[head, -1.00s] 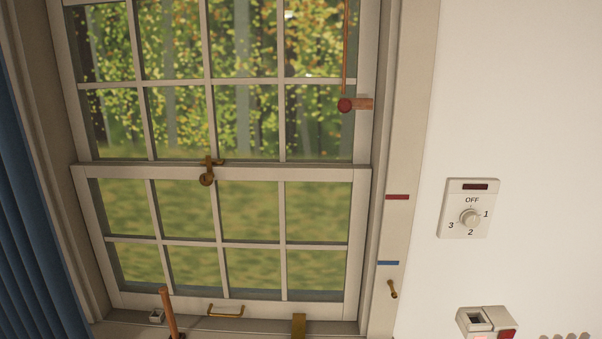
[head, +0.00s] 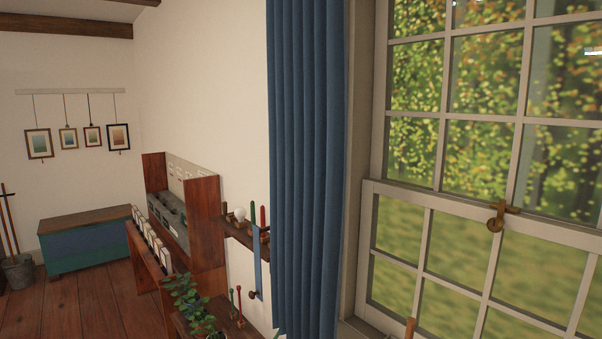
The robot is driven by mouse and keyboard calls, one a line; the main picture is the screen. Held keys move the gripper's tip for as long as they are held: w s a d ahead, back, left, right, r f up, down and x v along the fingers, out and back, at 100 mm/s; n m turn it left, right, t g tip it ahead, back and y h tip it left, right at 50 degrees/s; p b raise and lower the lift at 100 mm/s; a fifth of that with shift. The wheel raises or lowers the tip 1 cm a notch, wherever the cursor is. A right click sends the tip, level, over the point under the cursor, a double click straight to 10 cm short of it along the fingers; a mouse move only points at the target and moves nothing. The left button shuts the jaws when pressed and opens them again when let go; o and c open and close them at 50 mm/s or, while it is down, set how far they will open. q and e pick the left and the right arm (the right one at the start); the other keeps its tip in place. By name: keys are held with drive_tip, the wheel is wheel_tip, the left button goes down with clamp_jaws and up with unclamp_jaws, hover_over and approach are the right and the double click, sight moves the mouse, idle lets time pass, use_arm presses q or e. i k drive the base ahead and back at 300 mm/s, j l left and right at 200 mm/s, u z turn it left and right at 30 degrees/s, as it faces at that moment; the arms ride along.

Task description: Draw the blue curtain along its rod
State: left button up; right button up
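The blue curtain (head: 307,160) hangs in long vertical folds at the left side of the window (head: 490,150). It is gathered into a narrow bundle and leaves the visible panes uncovered. Its top runs out of the picture, so the rod is hidden from view. The curtain's lower end also runs to the bottom edge of the picture. Neither of my grippers shows in the head view.
A small wall shelf (head: 243,233) with candles and a bulb sits just left of the curtain. Below it is a table with a potted plant (head: 190,300). A blue chest (head: 90,240) stands by the far wall. Wooden floor (head: 75,310) lies open at left.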

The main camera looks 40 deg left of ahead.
sight(306, 44)
drive_tip(key=u, duration=0.95)
